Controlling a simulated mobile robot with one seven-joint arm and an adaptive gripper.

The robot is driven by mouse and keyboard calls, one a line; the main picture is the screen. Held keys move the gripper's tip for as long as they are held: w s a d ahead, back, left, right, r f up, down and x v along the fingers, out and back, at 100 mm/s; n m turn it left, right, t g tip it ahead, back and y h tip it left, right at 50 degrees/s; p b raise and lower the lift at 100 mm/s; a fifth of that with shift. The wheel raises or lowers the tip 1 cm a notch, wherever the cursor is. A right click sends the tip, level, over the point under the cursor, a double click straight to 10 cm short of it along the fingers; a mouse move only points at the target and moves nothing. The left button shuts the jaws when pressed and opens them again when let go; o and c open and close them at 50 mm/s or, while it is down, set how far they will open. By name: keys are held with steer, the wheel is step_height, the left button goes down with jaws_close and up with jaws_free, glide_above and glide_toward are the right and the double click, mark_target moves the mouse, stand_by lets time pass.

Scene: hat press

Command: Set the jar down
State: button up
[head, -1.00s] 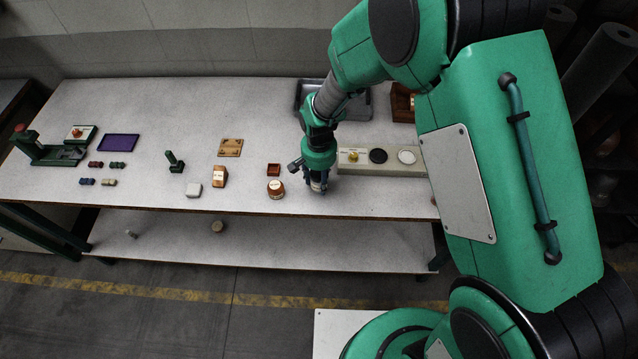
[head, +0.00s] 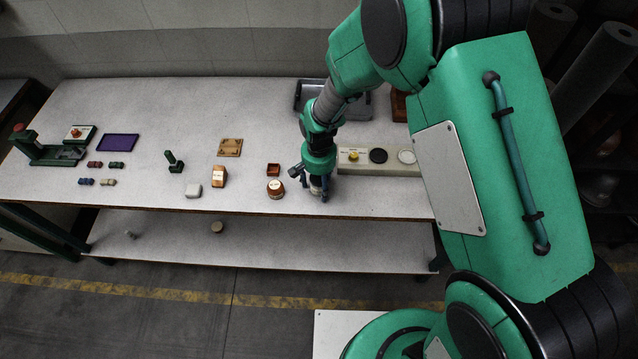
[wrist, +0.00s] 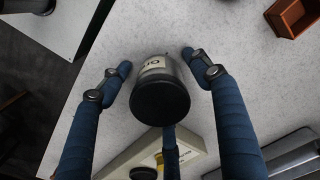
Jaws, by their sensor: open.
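The jar (wrist: 158,92) has a black lid and a pale label with dark letters. In the wrist view it stands on the pale tabletop between my fingers, lid toward the camera. My gripper (wrist: 158,68) is open, with blue fingers spread to the left and right of the jar and another finger below it, and gaps show at both sides. In the head view my gripper (head: 316,186) is low at the table's front edge, and the jar (head: 315,189) is mostly hidden by the fingers.
A pale control block (head: 352,166) with a yellow button lies to the right. A grey tray (head: 365,106) is behind. The table's front edge (head: 340,216) is close.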

mark_target(319, 177)
steer(key=shift+r, duration=0.15)
step_height(319, 177, up, 11)
steer(key=shift+f+p, duration=0.1)
steer(key=shift+p, duration=0.85)
steer(key=shift+r, duration=0.6)
